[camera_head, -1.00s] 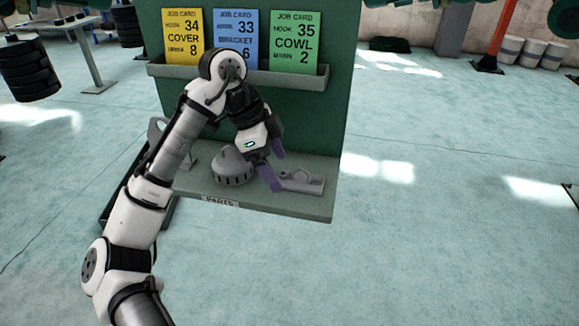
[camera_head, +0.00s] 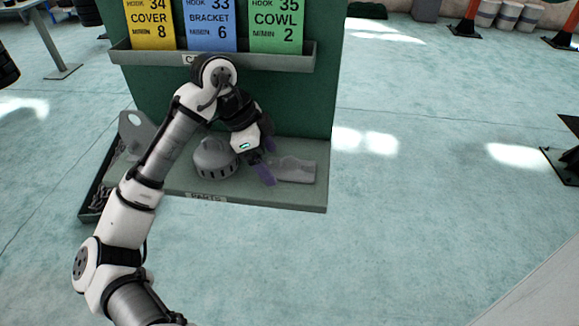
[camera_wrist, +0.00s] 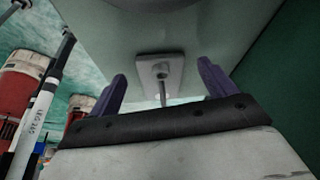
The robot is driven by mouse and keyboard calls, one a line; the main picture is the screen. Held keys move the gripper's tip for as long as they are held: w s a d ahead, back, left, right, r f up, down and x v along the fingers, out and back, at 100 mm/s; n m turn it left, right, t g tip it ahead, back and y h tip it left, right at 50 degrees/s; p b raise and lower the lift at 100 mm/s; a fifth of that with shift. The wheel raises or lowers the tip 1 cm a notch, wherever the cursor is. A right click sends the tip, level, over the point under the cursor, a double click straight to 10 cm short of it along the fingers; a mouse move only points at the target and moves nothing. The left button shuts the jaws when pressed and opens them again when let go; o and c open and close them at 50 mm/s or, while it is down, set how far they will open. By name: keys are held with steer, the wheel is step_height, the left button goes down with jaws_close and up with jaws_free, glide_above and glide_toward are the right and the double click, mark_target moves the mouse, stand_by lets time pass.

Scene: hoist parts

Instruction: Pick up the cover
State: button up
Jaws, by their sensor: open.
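Grey parts lie on a green shelf (camera_head: 240,198) marked PARTS. A flat plate (camera_head: 297,169) with a raised middle lies at the right and looks like the cover, though no label on it shows this. It also shows in the wrist view (camera_wrist: 172,72), between my fingers and beyond them, with a thin bar below its raised boss. My gripper (camera_head: 266,160) is open and empty, with purple fingers pointing down beside the plate's left end. In the wrist view my gripper (camera_wrist: 160,88) appears apart from the plate. A slotted dome (camera_head: 213,158) sits just left of my gripper.
A grey part with a hole (camera_head: 134,128) stands at the shelf's left end, partly behind my arm. A dark tray (camera_head: 98,190) is at the shelf's left side. A green panel with a card ledge (camera_head: 270,62) rises behind.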

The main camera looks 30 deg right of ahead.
steer(key=shift+d+f, duration=0.1)
steer(key=shift+f, duration=0.25)
steer(key=shift+c, duration=0.3)
steer(key=c, duration=1.2)
steer(key=shift+r, duration=0.1)
